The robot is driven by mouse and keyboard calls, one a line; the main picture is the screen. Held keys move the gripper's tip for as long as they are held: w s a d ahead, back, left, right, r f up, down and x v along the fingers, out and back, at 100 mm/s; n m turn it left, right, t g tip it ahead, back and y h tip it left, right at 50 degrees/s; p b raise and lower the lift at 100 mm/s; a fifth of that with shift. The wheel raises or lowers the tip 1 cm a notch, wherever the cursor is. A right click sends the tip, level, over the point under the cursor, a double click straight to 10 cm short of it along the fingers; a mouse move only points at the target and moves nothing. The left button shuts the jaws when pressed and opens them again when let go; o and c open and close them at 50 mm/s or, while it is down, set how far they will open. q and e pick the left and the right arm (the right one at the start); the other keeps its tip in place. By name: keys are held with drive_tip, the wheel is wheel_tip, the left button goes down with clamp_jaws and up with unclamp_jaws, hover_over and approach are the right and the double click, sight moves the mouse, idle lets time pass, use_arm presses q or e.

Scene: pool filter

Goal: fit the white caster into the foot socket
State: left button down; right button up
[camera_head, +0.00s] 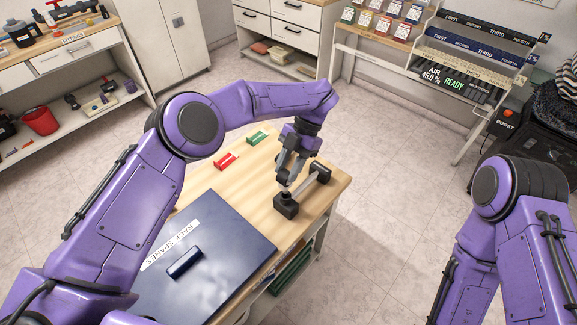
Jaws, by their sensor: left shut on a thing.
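My left gripper (285,182) is over the right part of the wooden workbench, pointing down. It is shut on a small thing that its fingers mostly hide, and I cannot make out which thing. Just below the fingertips stands a black block (287,206). A light bar (308,186) runs from near it to a black cylinder (321,171) at the right. I cannot clearly pick out the white caster or the foot socket, and I cannot tell whether the held thing touches the block. My right gripper is out of view; only its arm shows at the right.
A dark blue case (225,254) with a handle lies on the workbench (262,180) at the front left. A red tray (226,161) and a green tray (257,138) lie behind. Shelving (470,70) stands at the back right. The floor right of the bench is clear.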

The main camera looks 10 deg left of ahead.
use_arm(q)
drive_tip(key=shift+f+b, duration=1.4)
drive_tip(key=shift+f, duration=0.7)
drive_tip(key=c, duration=0.7)
unclamp_jaws()
drive_tip(key=shift+o, duration=0.2)
drive_tip(key=shift+r, duration=0.15)
drive_tip(key=p+v, duration=0.2)
drive_tip(key=v, duration=0.2)
drive_tip(key=shift+w+d+r, duration=0.2)
drive_tip(key=shift+w+r, duration=0.05)
drive_tip(key=shift+r, duration=0.05)
